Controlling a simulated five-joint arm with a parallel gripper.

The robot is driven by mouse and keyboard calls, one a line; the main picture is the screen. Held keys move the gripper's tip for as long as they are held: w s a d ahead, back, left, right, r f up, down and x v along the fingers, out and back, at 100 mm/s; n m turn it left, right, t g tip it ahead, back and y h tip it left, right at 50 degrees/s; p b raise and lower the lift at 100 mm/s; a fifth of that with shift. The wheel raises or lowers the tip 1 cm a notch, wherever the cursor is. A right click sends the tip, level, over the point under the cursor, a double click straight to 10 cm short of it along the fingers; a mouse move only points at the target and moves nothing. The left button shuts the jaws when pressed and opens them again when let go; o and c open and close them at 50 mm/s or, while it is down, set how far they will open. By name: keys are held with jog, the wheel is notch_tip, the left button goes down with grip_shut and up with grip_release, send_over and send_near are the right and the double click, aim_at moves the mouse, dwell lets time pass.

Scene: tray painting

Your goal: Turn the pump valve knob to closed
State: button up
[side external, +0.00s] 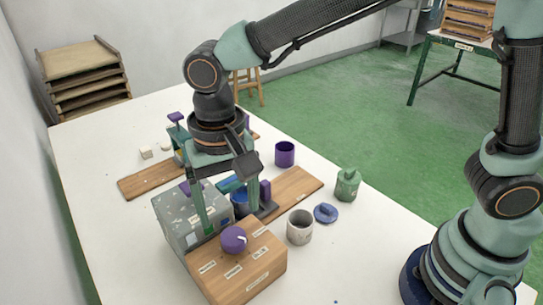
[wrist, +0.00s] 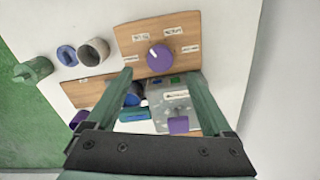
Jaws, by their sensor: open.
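The purple valve knob (side external: 233,239) sits on top of a wooden box (side external: 262,283) with several small white labels. In the wrist view the knob (wrist: 160,57) bears a white pointer mark aimed toward the upper left, between labels too small to read surely. My gripper (side external: 231,220) is open and points down, its two green fingers apart, above and beside the knob. In the wrist view the knob shows just beyond and between the fingertips (wrist: 159,77). Nothing is seen between the fingers' grip, and contact with the knob is not seen.
A grey paint-spattered box (side external: 172,212) with a purple handle (wrist: 178,123) stands against the wooden box. A purple cup (side external: 285,155), green can (side external: 347,186), grey cup (side external: 300,228) and blue lid (side external: 325,213) stand to the right. The table's front left is clear.

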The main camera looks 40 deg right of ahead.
aim_at(233, 236)
notch_tip(233, 236, down, 7)
jog(key=shift+r, duration=0.1)
dwell(0.3)
grip_shut()
jog(key=shift+n, duration=0.4)
jog(key=n, duration=0.5)
jog(key=shift+n, duration=0.3)
jog(key=n, duration=0.5)
jog(key=shift+n, duration=0.4)
